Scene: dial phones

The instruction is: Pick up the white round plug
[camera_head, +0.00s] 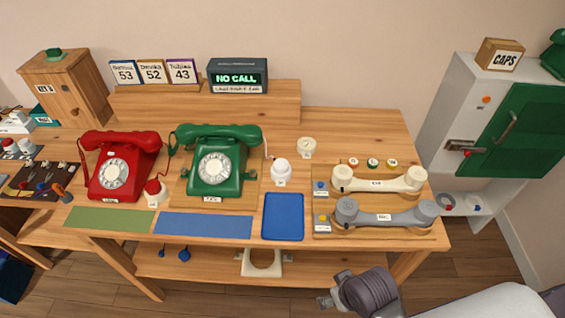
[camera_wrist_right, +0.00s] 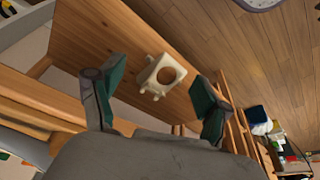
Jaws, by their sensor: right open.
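A white round object (camera_head: 281,170), which looks like the plug, stands on the table to the right of the green phone. A flatter cream round piece (camera_head: 306,146) lies behind it to the right. I cannot tell for certain which is the plug. My right gripper (camera_head: 327,301) is low in front of the table's front edge, well apart from both. In the right wrist view its two green-padded fingers (camera_wrist_right: 159,73) are spread with nothing between them. Neither round piece can be made out in that view. My left gripper is out of view.
A red phone (camera_head: 110,172), a green phone (camera_head: 215,168), a blue tray (camera_head: 283,217) and two handsets, cream (camera_head: 378,181) and grey (camera_head: 385,217), fill the tabletop. A cream piece with a hole (camera_head: 262,263) is on the lower shelf; the right wrist view shows it too (camera_wrist_right: 152,82).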

